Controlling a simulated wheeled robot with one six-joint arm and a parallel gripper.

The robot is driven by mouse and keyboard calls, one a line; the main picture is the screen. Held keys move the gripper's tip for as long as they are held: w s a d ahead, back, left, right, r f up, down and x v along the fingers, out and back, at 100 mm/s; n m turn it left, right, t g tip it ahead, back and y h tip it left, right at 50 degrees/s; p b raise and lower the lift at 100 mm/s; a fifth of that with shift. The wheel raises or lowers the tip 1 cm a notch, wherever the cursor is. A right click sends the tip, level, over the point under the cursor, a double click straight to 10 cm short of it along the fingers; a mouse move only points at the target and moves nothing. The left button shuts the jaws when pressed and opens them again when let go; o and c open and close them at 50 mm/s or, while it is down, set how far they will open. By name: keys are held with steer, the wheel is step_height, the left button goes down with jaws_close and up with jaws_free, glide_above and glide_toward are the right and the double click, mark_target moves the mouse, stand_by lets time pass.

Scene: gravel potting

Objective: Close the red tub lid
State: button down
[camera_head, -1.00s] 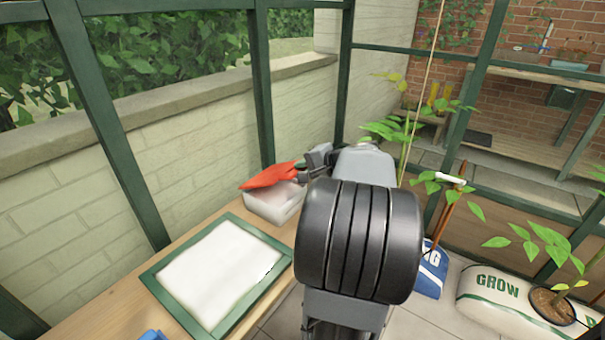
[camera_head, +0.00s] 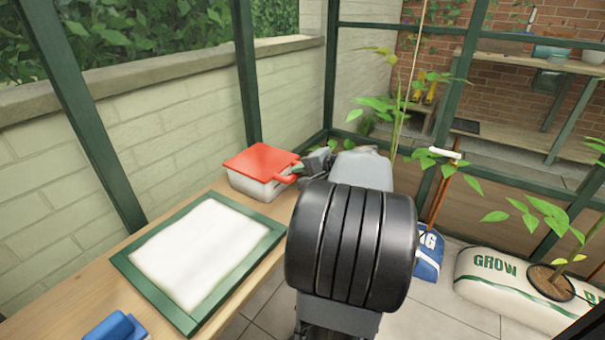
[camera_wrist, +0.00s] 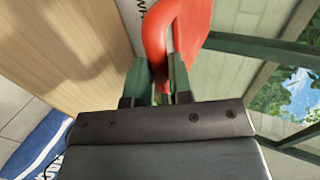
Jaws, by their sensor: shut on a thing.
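The red lid (camera_head: 262,160) lies across the top of the white tub (camera_head: 256,186) at the back of the wooden bench. It looks nearly level; whether its edge is fully seated cannot be told. My gripper (camera_head: 298,172) is at the lid's right side, shut on its red tab. In the wrist view, the green fingers of my gripper (camera_wrist: 161,82) close around the tab of the red lid (camera_wrist: 185,22). A strip of the white tub (camera_wrist: 130,12) with dark lettering shows beside the lid. My arm hides the bench area right of the tub.
A green-framed tray (camera_head: 128,262) with a white surface lies in front of the tub. A blue object (camera_head: 115,326) is at the bench's near edge. Green frame posts (camera_head: 246,80) and a wall stand close behind. Grow bags (camera_head: 505,285) lie on the floor to the right.

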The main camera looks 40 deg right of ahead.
steer(key=shift+s+f+g, duration=0.15)
steer(key=shift+f+g, duration=0.15)
steer(key=shift+f, duration=0.55)
steer(key=c, duration=1)
jaws_free()
steer(key=shift+c, duration=0.2)
steer(key=shift+r, duration=0.25)
steer(key=p+v, duration=0.5)
steer(key=v, duration=0.8)
steer(key=shift+s, duration=0.3)
steer(key=shift+d, duration=0.15)
